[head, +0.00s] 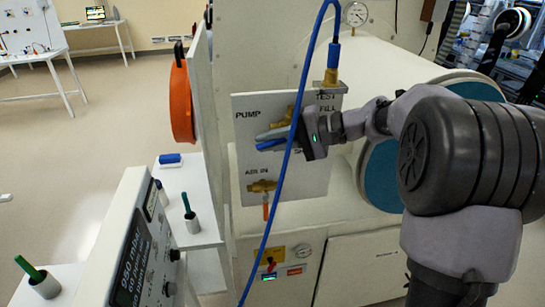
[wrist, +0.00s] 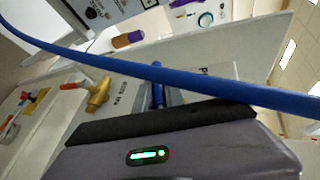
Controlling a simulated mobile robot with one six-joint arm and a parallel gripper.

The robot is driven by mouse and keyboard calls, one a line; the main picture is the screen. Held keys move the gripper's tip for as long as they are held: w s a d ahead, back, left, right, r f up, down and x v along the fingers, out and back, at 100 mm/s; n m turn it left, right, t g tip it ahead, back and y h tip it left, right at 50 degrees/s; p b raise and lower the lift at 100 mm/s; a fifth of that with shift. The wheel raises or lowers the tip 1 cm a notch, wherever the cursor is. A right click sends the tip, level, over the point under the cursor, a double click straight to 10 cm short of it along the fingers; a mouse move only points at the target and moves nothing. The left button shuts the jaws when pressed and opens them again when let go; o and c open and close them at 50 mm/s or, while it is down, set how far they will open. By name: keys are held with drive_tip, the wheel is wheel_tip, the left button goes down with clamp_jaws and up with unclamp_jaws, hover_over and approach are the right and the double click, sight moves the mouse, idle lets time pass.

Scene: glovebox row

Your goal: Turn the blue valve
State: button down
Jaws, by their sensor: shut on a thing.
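The blue valve handle (head: 271,145) shows in the head view at the upper left of a white upright panel (head: 311,181), near the label PUMP, with brass above it. My gripper (head: 268,137) reaches in from the right and is shut on this handle, which lies nearly sideways. In the wrist view, a short blue bar (wrist: 157,95), seemingly the handle, shows just beyond the dark edge of my gripper (wrist: 150,120). Much of the valve body and the grip itself are hidden by my gripper.
A blue hose (head: 288,165) hangs in front of the panel, across my gripper's view. A brass valve with an orange handle (head: 265,211) sits lower on the panel. An orange ring (head: 181,97) is at left. A control box (head: 125,245) stands at front left.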

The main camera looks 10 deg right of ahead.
drive_tip(key=shift+a+r+m+t+y+b, duration=0.1)
drive_tip(key=shift+r+m+t+y+b, duration=0.25)
drive_tip(key=shift+y+b, duration=0.5)
drive_tip(key=shift+a+r+m+t+y+b, duration=0.1)
drive_tip(key=shift+r+m+y+b, duration=0.15)
drive_tip(key=shift+r+y+b, duration=0.45)
drive_tip(key=shift+y, duration=0.25)
drive_tip(key=c, duration=1.4)
unclamp_jaws()
drive_tip(key=shift+c, duration=0.2)
drive_tip(key=shift+d, duration=0.1)
drive_tip(key=p+v, duration=0.1)
drive_tip(key=v, duration=0.6)
drive_tip(key=shift+s, duration=0.15)
